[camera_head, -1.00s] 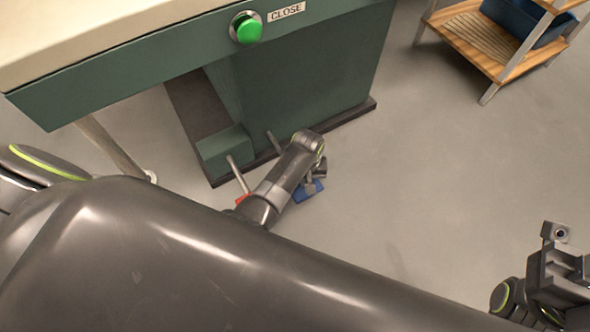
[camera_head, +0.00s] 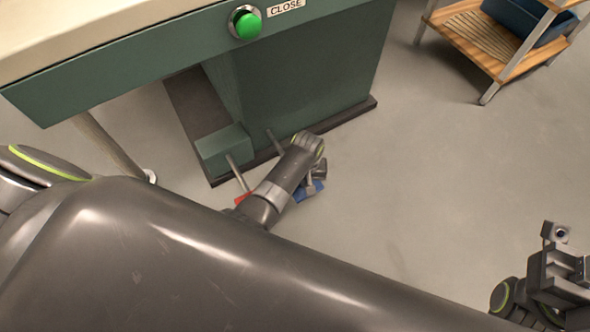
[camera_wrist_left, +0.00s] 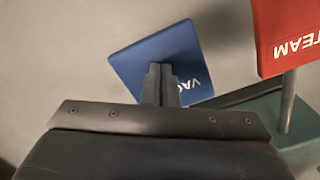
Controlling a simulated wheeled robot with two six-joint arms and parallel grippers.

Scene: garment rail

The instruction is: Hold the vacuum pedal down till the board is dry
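The blue vacuum pedal (camera_wrist_left: 185,55), lettered "VAC", lies under the tip of my left gripper (camera_wrist_left: 161,84) in the left wrist view. The two fingers are together with nothing between them and overlap the pedal's lower part. Contact and how far the pedal is down cannot be told. In the head view my left arm hides most of the blue pedal (camera_head: 309,191). The red steam pedal (camera_wrist_left: 285,35) is to the right in the wrist view, apart from the fingers. My right gripper (camera_head: 565,265) is partly seen at the lower right; its fingers are unclear. The board (camera_head: 80,35) is pale.
The green press stand (camera_head: 300,75) rises behind the pedals on a dark base. A green button (camera_head: 247,27) beside a CLOSE label is on the table's front. A wooden shelf cart (camera_head: 480,40) with a blue bin stands at the upper right. The floor between is clear.

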